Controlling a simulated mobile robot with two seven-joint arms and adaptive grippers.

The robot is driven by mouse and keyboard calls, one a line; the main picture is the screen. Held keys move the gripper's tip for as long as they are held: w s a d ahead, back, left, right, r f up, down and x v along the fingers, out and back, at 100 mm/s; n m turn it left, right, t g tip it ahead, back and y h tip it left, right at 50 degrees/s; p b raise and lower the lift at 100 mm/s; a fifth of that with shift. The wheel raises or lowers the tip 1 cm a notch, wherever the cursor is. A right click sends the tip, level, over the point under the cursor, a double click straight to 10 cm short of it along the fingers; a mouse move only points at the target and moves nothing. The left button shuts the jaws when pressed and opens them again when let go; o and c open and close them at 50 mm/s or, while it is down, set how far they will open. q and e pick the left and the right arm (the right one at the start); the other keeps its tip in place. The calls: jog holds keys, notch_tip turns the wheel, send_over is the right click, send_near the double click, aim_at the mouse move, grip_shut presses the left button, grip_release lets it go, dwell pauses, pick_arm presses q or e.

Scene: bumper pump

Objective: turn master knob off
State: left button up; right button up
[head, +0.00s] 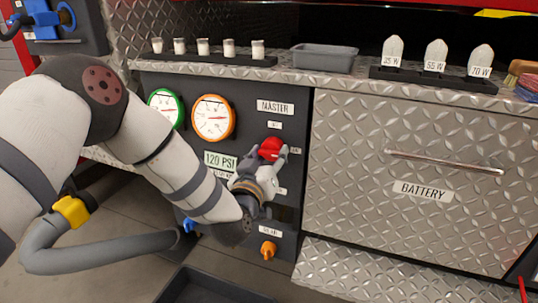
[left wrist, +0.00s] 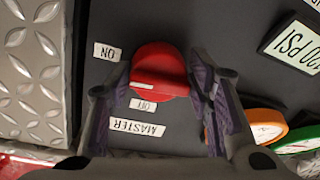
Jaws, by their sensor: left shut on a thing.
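The red master knob (head: 270,148) sits on the dark control panel below the MASTER label (head: 275,107). My left gripper (head: 272,160) is shut on it, with a finger on each side. In the left wrist view, which is upside down, the knob (left wrist: 160,68) is between the two fingers (left wrist: 162,80). A white mark shows on the knob's edge near the OFF label (left wrist: 143,104). The ON label (left wrist: 107,51) lies to its left there. My right gripper is not in view.
Green (head: 165,104) and orange (head: 213,118) gauges and a 120 PSI label (head: 220,161) are left of the knob. An orange knob (head: 268,249) is below. The BATTERY drawer (head: 425,160) is at the right. A grey tray (head: 323,57) stands on the ledge above.

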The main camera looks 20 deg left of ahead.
pick_arm(q)
jog(key=n, duration=0.1)
jog(key=n+p, duration=0.2)
jog(key=n, duration=0.1)
jog(key=shift+d+r, duration=0.2)
jog(key=shift+r, duration=0.05)
jog(key=n, duration=0.4)
jog(key=shift+g+h+p, duration=0.3)
jog(key=shift+p, duration=0.1)
jog(key=n, duration=0.4)
jog(key=shift+r+n+h, duration=0.15)
jog(key=shift+n+h, duration=0.15)
jog(key=shift+h, duration=0.1)
jog(key=shift+n+b, duration=0.4)
jog(key=shift+n, duration=0.5)
jog(key=shift+w+r+n, duration=0.1)
jog(key=shift+r+n, duration=0.1)
jog(key=shift+n, duration=0.6)
jog(key=o, duration=0.9)
jog(key=shift+a+r, duration=0.1)
jog(key=shift+o, duration=0.9)
jog(key=shift+f, duration=0.2)
